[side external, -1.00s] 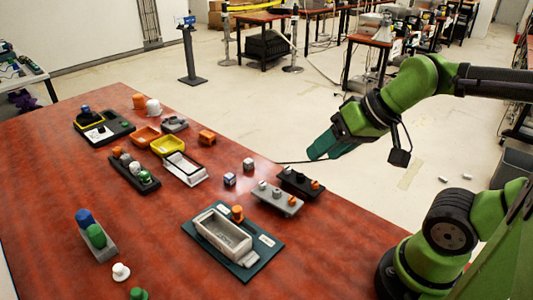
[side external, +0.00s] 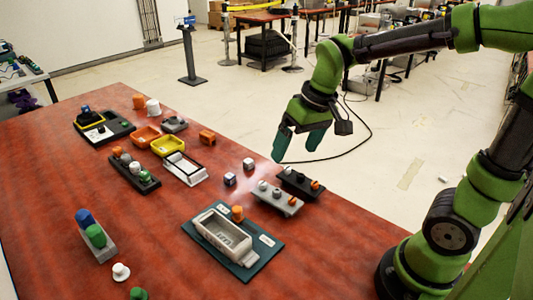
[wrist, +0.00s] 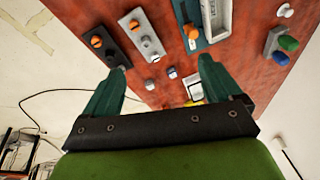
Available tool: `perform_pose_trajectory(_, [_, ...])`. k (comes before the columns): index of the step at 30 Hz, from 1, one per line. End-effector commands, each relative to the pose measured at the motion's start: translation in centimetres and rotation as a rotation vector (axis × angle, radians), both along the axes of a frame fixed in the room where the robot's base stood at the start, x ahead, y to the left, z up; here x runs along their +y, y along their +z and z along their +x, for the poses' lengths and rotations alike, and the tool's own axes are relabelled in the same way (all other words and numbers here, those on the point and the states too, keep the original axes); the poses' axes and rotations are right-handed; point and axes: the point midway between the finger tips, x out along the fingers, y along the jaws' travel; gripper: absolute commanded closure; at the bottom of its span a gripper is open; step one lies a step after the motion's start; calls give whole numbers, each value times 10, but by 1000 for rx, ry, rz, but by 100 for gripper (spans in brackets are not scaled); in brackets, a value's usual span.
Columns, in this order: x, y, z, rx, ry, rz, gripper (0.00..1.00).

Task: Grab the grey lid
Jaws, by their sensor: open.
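My gripper (side external: 299,148) hangs in the air above the table's far right edge, its green fingers apart and empty. In the wrist view its fingers (wrist: 162,66) are spread, with nothing between them but the table below. A small flat grey piece (side external: 174,125) lies at the back of the table, beside the orange tray; it may be the grey lid, but it is too small to be sure. My gripper is well to the right of it and higher. A grey open box (side external: 224,232) sits on a dark plate, with no cover on it.
A grey block with knobs (side external: 277,199) and a black one (side external: 299,183) stand near the right edge below my gripper. Small cubes (side external: 230,179), a yellow tray (side external: 168,146) and an orange tray (side external: 146,136) lie toward the back.

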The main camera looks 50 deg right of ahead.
Motion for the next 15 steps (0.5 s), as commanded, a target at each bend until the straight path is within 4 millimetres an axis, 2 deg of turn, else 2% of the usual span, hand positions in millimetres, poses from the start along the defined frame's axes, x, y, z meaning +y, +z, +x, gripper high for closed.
perform_pose_trajectory(1, [-3, -8, 15, 52, 31, -22, 8])
perform_pose_trajectory(3, [-7, -16, 31, 113, 80, -52, 8])
perform_pose_trajectory(9, [-18, -28, 66, 229, 206, -121, 8])
perform_pose_trajectory(12, [-21, -17, 71, 236, 255, -141, 8])
perform_pose_trajectory(15, [-21, -24, 67, 254, 278, -141, 8])
